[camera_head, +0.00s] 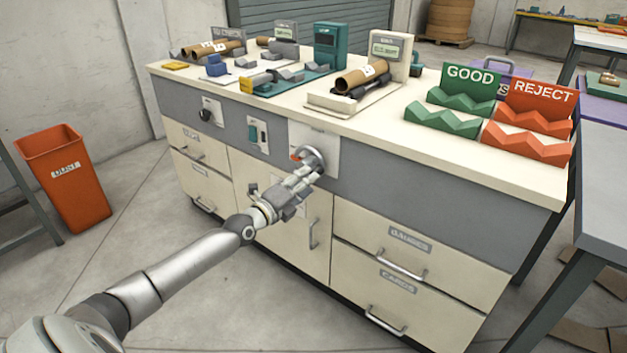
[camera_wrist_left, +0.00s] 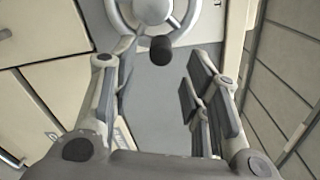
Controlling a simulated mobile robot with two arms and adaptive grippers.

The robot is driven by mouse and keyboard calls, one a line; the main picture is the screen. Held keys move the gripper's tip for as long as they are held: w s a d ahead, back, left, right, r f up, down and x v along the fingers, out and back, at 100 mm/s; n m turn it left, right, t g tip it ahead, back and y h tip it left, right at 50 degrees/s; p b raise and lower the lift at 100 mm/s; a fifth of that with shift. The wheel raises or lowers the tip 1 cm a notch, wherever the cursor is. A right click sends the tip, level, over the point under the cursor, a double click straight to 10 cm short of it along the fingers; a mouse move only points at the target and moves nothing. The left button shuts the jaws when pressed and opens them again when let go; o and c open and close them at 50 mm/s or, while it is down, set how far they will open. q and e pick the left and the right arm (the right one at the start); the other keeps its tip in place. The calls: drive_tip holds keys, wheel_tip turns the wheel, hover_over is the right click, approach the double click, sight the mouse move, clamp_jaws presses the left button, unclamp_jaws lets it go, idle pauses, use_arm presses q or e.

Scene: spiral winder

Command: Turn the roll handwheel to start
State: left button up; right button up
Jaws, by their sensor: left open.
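The roll handwheel (camera_head: 311,157) is a grey wheel on a pale plate on the front of the bench. In the left wrist view the handwheel (camera_wrist_left: 153,12) is at the top, with a dark knob (camera_wrist_left: 161,50) on its rim. My left gripper (camera_head: 308,172) reaches up to the handwheel from below. In the left wrist view the left gripper (camera_wrist_left: 157,75) is open, with its fingers apart on either side of the knob and nothing held between them. Whether a finger touches the wheel I cannot tell. My right gripper is out of view.
The bench front has a dark knob (camera_head: 205,115), a switch box (camera_head: 257,133) and drawer handles (camera_head: 401,271). On top are a cardboard tube (camera_head: 362,76), a green GOOD rack (camera_head: 455,110) and an orange REJECT rack (camera_head: 530,128). An orange bin (camera_head: 66,185) stands left on open floor.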

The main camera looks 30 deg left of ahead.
use_arm(q)
drive_tip(key=shift+w+d+b, duration=0.15)
drive_tip(key=shift+w+b, duration=0.7)
drive_tip(key=shift+w, duration=1.25)
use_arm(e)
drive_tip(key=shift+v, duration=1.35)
use_arm(q)
drive_tip(key=shift+c, duration=0.3)
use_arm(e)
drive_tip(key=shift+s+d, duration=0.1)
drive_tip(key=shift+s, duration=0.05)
use_arm(q)
clamp_jaws()
